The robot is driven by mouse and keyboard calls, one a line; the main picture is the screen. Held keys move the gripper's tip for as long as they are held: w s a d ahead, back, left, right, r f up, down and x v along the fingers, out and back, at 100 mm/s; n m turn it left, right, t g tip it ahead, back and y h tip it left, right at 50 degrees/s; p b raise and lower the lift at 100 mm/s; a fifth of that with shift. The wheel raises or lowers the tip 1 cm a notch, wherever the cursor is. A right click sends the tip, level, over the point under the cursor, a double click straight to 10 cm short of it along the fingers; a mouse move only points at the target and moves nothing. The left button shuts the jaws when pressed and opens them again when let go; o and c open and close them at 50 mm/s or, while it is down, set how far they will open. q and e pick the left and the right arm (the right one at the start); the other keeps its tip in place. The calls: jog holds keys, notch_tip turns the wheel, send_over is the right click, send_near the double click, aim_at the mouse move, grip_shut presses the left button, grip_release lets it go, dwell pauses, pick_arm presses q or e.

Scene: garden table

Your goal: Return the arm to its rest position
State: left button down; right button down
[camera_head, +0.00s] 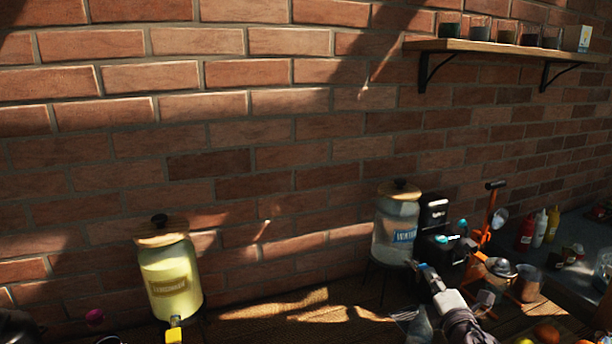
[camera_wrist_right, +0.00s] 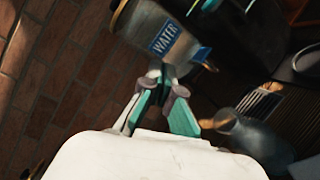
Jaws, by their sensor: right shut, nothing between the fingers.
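My right arm comes in from the bottom right of the head view. Its gripper (camera_head: 424,270) is over the table, in front of the black machine and beside the water dispenser (camera_head: 394,228). In the right wrist view the gripper (camera_wrist_right: 160,75) is shut with nothing between its teal-padded fingers. The water dispenser (camera_wrist_right: 150,25) with its blue label shows just beyond the fingertips; I cannot tell whether they touch it. My left gripper is not in view.
A lemonade dispenser (camera_head: 170,275) stands at the left. A black machine (camera_head: 436,225), an orange lever press (camera_head: 486,225) and jars (camera_head: 500,270) crowd the right. A clear bottle (camera_head: 420,328) stands near my right gripper. A shelf (camera_head: 500,47) hangs above. The mat (camera_head: 290,318) between the dispensers is bare.

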jog(key=s+a+f+m+g, duration=0.2)
jog(key=s+f+m, duration=0.3)
jog(key=s, duration=0.5)
jog(key=s+a+f+m+g, duration=0.3)
jog(key=s+f+m+g, duration=0.2)
jog(key=s+f, duration=0.3)
jog(key=s+a+f+m+g+h, duration=0.1)
jog(key=s+f+m+g, duration=0.3)
jog(key=s, duration=0.8)
jog(key=shift+s+a+f+m, duration=0.1)
jog(key=shift+a+f+m, duration=0.3)
jog(key=shift+f+m, duration=0.3)
jog(key=shift+s+a+f+m, duration=0.1)
jog(key=shift+a+f+m, duration=0.35)
jog(key=shift+m, duration=0.45)
jog(key=s+a+f+m+g+y, duration=0.1)
jog(key=s+f+m+g, duration=0.2)
jog(key=s, duration=0.8)
notch_tip(320, 180, down, 30)
jog(key=s+g+b, duration=0.1)
jog(key=g+b, duration=0.1)
jog(key=b, duration=0.3)
jog(key=s+d+f+g+b, duration=0.1)
jog(key=s+d+f+b, duration=0.1)
jog(key=s+f, duration=1.4)
notch_tip(320, 180, down, 3)
jog(key=shift+s+d+f+b, duration=0.1)
jog(key=shift+s+d+b, duration=0.2)
jog(key=shift+b, duration=0.55)
